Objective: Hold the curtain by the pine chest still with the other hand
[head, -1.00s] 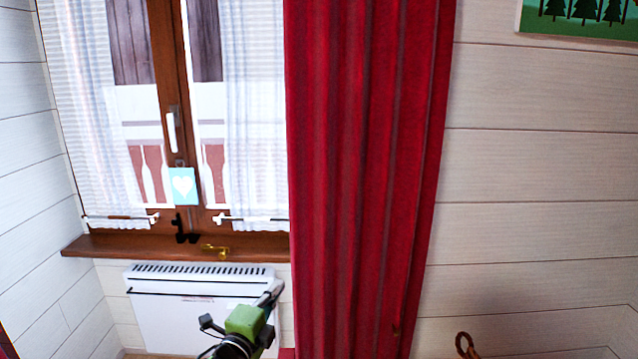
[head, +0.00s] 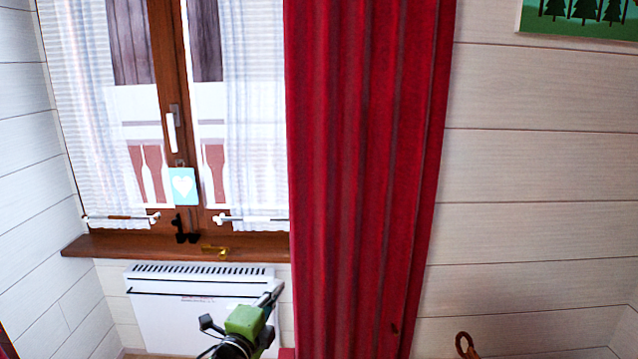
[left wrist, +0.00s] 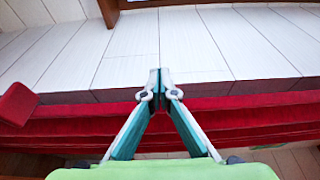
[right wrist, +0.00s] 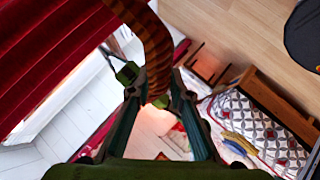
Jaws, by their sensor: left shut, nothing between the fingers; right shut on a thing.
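The red curtain (head: 365,150) hangs in long folds beside the window in the head view. My left gripper (head: 277,288) is to the left of the curtain's lower part, in front of the white heater. In the left wrist view my left gripper (left wrist: 160,76) is shut and empty, its tips meeting against a view of white boards, with red curtain cloth (left wrist: 75,125) crossing behind the fingers. In the right wrist view my right gripper (right wrist: 160,98) is shut on a curved brown band (right wrist: 150,38), with red cloth (right wrist: 50,50) at upper left. The right gripper is hidden in the head view.
The window sill (head: 130,246) holds small dark and brass items. The white heater (head: 165,315) is below it. A brown ring (head: 465,343) shows at the bottom right. A patterned bed (right wrist: 265,130) shows in the right wrist view. No chest is clearly visible.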

